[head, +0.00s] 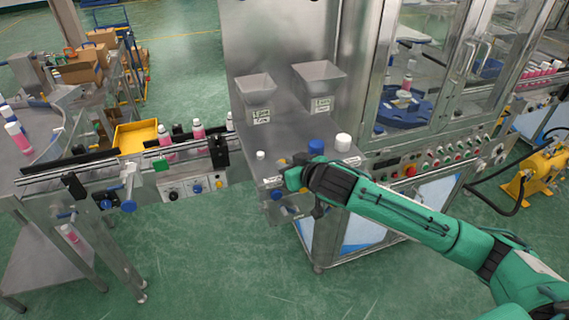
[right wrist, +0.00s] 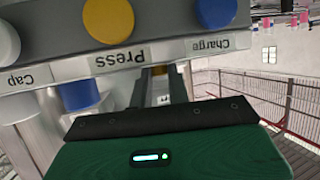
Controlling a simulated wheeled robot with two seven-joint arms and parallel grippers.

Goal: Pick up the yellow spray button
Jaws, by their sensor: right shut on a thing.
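My right gripper (head: 287,180) is at the front edge of the steel machine table, its fingers close together. In the right wrist view, the dark fingers (right wrist: 160,88) are shut on a small yellow piece (right wrist: 159,70), which looks like the yellow spray button. Most of it is hidden between the fingers. Beyond them, a larger round yellow part (right wrist: 108,18) sits above the "Press" label (right wrist: 121,59). The head view does not show the yellow piece, as my gripper and wrist cover that spot. My left gripper is not in view.
A blue cylinder (head: 316,146) and a white one (head: 343,141) stand on the steel table (head: 290,138) beside my wrist. Two hoppers (head: 320,85) stand behind. A conveyor with pink bottles (head: 198,130) is at left. The floor in front is clear.

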